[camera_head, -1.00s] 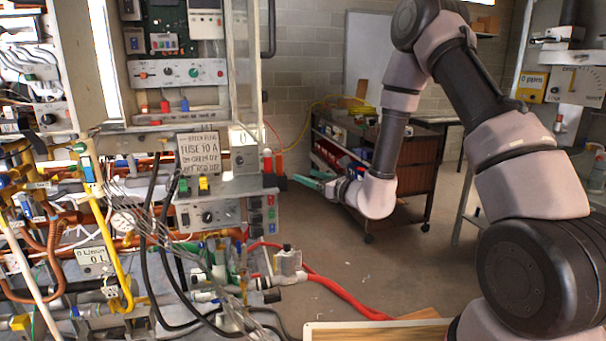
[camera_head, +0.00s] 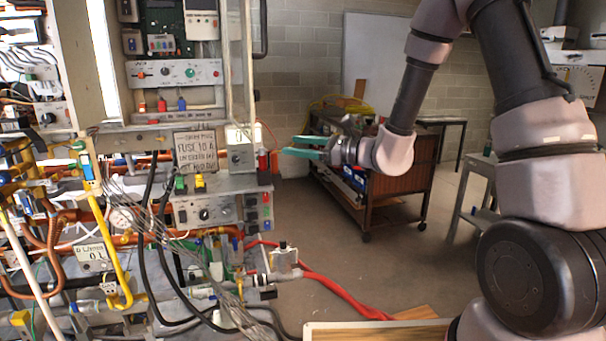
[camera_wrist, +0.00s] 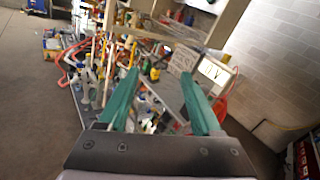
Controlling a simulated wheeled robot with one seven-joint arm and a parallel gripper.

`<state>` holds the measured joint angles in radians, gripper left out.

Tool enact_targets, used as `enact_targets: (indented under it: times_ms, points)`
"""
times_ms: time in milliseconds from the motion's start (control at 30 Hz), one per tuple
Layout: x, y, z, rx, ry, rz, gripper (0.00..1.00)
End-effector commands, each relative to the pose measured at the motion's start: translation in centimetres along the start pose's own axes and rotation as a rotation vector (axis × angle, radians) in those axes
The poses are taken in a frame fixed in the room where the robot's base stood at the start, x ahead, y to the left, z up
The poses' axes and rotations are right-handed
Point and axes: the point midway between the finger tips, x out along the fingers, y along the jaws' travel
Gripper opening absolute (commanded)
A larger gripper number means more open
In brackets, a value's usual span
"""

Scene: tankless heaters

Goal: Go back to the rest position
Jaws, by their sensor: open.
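My gripper (camera_head: 303,147) has two teal fingers and points left, just to the right of the heater panel (camera_head: 215,212) in the head view. In the wrist view the two fingers of my gripper (camera_wrist: 165,92) stand apart with nothing held between them. Beyond them the wrist view shows the heater assembly with its pipes and valves, and the white plate with writing (camera_wrist: 185,60). In the head view this lettered plate (camera_head: 195,151) is upright on the panel. The gap between fingers and panel is hard to judge.
A brown cart (camera_head: 400,185) with tools stands behind my gripper. Black cables (camera_head: 150,240) and a red hose (camera_head: 335,290) hang or lie around the heater. A wooden-edged board (camera_head: 375,328) is at the bottom. The floor (camera_head: 400,270) between panel and cart is mostly clear.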

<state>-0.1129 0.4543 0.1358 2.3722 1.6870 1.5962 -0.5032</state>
Motion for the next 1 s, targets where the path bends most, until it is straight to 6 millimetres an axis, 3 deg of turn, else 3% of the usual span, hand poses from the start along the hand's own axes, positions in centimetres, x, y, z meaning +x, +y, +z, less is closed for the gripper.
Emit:
enact_targets:
  times_ms: [33,200,333,500,633,800,1000]
  points:
    - [-0.5,0.8,1.9,-0.053,0.000,0.053,0.66]
    - [-3.8,4.9,6.8,-0.283,0.063,0.288,0.66]
    - [-7.6,7.8,8.8,-0.485,0.162,0.452,0.66]
    - [-13.6,9.8,9.8,-0.768,0.347,0.616,0.66]
    - [-18.6,9.9,10.2,-0.989,0.525,0.701,0.66]
    - [-25.2,8.6,11.3,-1.263,0.786,0.758,0.66]
    - [-30.5,6.9,13.1,-1.471,1.018,0.769,0.66]
